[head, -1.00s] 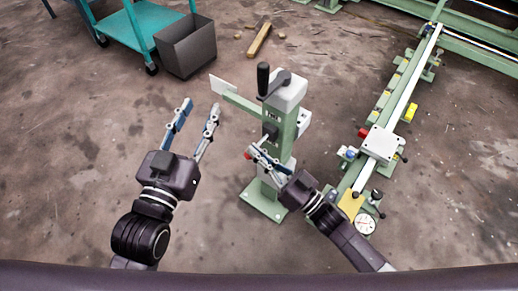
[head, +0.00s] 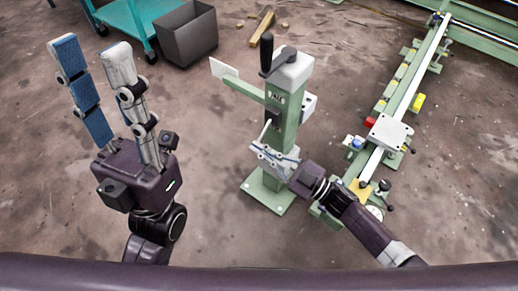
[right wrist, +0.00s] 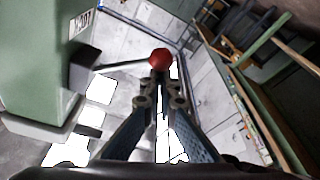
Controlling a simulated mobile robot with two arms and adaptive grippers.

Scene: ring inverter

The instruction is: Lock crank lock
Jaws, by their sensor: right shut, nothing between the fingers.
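The crank (head: 277,60) with its upright black handle sits on top of the green post. On the post's face, below a small label, is a dark lock hub (head: 273,118) with a thin pale lever (head: 266,130) reaching down. In the right wrist view, the lever (right wrist: 122,66) runs from the post to a red ball knob (right wrist: 159,58). My right gripper (head: 258,152) is shut and empty beside the post; its tips are close to the knob, and contact is unclear. The knob is hidden in the head view. My left gripper (head: 92,50) is open and empty, left of the post.
The green post (head: 290,125) stands on a base plate, with a white plate (head: 223,69) on an arm to its left. A long green rail machine (head: 405,90) lies to the right. A grey bin (head: 187,38) and teal cart (head: 127,18) stand at the back left.

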